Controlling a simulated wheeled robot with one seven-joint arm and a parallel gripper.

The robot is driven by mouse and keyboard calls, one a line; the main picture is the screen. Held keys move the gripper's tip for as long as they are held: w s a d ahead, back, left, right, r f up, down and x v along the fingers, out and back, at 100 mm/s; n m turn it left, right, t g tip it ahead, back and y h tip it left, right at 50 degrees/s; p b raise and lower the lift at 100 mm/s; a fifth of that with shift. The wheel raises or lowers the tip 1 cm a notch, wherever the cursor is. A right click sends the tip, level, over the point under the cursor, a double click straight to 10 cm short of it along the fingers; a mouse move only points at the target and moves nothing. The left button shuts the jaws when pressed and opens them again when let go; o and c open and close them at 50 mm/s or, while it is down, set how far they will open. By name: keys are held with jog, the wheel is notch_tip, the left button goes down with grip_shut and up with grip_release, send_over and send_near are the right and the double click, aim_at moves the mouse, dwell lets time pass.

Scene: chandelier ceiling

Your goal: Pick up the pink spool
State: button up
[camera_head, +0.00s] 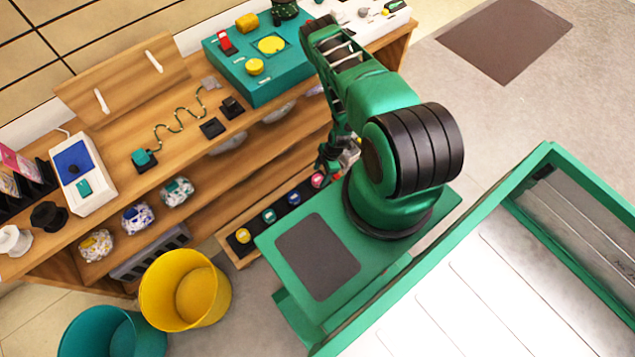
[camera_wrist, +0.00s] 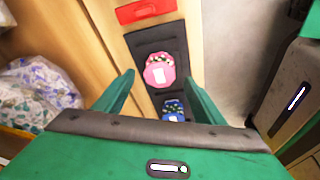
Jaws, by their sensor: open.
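The pink spool (camera_head: 318,180) sits at the right end of a row of spools on a black strip in a low wooden drawer. It also shows in the wrist view (camera_wrist: 159,72), ahead of and between my fingers, with a white label on it. My gripper (camera_wrist: 158,92) is open and empty, with green fingers on either side of the row. In the head view my gripper (camera_head: 335,163) is close by the pink spool, partly hidden by my arm. A blue spool (camera_wrist: 174,110) sits just nearer in the wrist view, partly hidden by my gripper.
The drawer (camera_head: 243,262) also holds a teal spool (camera_head: 268,215) and a yellow spool (camera_head: 243,236). A red block (camera_wrist: 146,11) lies beyond the pink spool. Bagged items (camera_wrist: 35,92) are at the left. A yellow bin (camera_head: 186,290) and a teal bin (camera_head: 112,335) stand on the floor.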

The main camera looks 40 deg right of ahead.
aim_at(318, 179)
jog(key=x, duration=0.5)
jog(key=shift+w, duration=0.1)
jog(key=shift+c, duration=0.6)
jog(key=shift+r, duration=0.1)
jog(key=c, duration=1.1)
jog(key=shift+o, duration=0.2)
